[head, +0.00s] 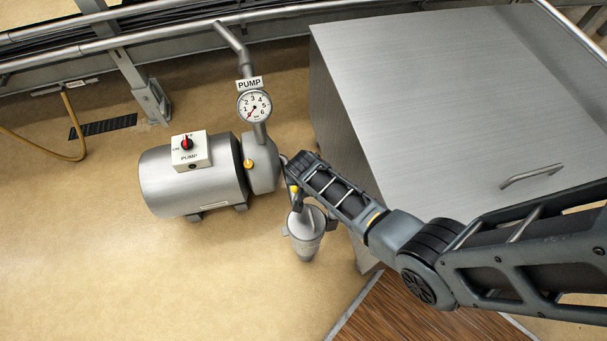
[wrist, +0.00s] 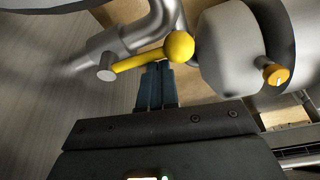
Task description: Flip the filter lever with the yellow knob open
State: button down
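The filter (head: 306,228) is a grey metal canister beside the pump, partly behind my arm in the head view. Its lever (wrist: 138,61) is a yellow rod running from a grey pivot at left to a round yellow knob (wrist: 180,47) at right. The knob also shows in the head view (head: 294,188). My gripper (wrist: 158,68) has its two dark blue fingers together with nothing seen between them. The fingertips are right by the rod, just left of the knob; I cannot tell whether they touch it. In the head view the fingers are hard to make out.
The grey pump (head: 195,180) with a switch box stands to the left, with an orange knob (wrist: 276,74) near its end. A pressure gauge (head: 254,105) rises on a pipe above it. A large metal cabinet (head: 450,90) stands close at right. The floor at lower left is clear.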

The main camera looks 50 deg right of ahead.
jog(key=shift+s+a+f, duration=0.1)
jog(key=shift+s+a, duration=0.15)
jog(key=shift+s, duration=0.1)
dwell(0.5)
